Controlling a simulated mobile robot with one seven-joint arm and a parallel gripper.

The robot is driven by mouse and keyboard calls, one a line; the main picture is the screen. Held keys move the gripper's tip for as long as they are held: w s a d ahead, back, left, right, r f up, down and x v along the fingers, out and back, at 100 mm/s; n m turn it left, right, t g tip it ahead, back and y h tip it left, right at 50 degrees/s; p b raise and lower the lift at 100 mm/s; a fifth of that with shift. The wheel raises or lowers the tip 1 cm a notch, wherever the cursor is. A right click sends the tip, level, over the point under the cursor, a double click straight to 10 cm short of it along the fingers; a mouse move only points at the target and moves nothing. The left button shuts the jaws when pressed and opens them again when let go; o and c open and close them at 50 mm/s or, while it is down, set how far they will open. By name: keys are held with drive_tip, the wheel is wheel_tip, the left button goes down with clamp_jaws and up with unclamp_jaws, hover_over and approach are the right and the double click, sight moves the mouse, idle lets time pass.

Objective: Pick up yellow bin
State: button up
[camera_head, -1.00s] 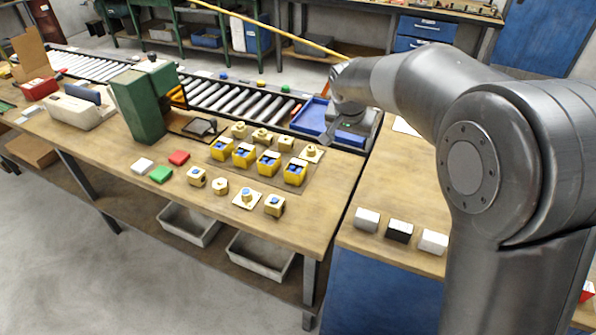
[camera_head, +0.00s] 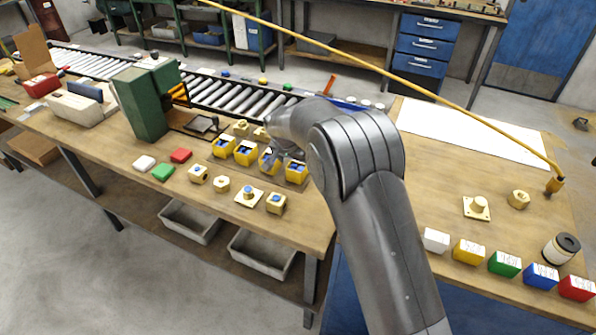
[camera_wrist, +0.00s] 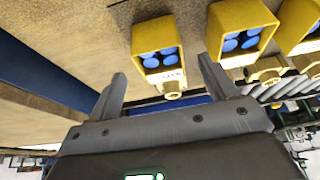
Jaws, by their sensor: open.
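Several yellow bins with blue pieces inside stand in a row on the wooden table; in the head view they include one at the left end (camera_head: 222,147), one beside it (camera_head: 246,151) and one at the right end (camera_head: 297,172). My gripper (camera_wrist: 161,68) is open and empty, and its fingers point toward the row. In the wrist view one yellow bin (camera_wrist: 155,34) lies beyond the gap between the fingertips, apart from them. Two more bins (camera_wrist: 238,18) show to its right. In the head view my arm partly hides the row and most of my gripper.
Brass parts (camera_head: 221,184) stand in front of the bins, and others (camera_head: 241,128) behind them. A green machine (camera_head: 141,103) stands left and a roller conveyor (camera_head: 240,98) runs behind. Coloured boxes (camera_head: 504,263) line the right table's front edge. A yellow pole (camera_head: 400,75) crosses the view.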

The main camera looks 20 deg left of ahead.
sight(298, 166)
drive_tip(key=shift+w+x, duration=0.15)
drive_tip(key=shift+x, duration=1.25)
drive_tip(key=shift+w+x, duration=0.1)
drive_tip(key=shift+x, duration=1.25)
drive_tip(key=shift+r, duration=0.1)
drive_tip(key=shift+c, duration=0.5)
drive_tip(key=c, duration=1)
drive_tip(key=shift+r, duration=0.1)
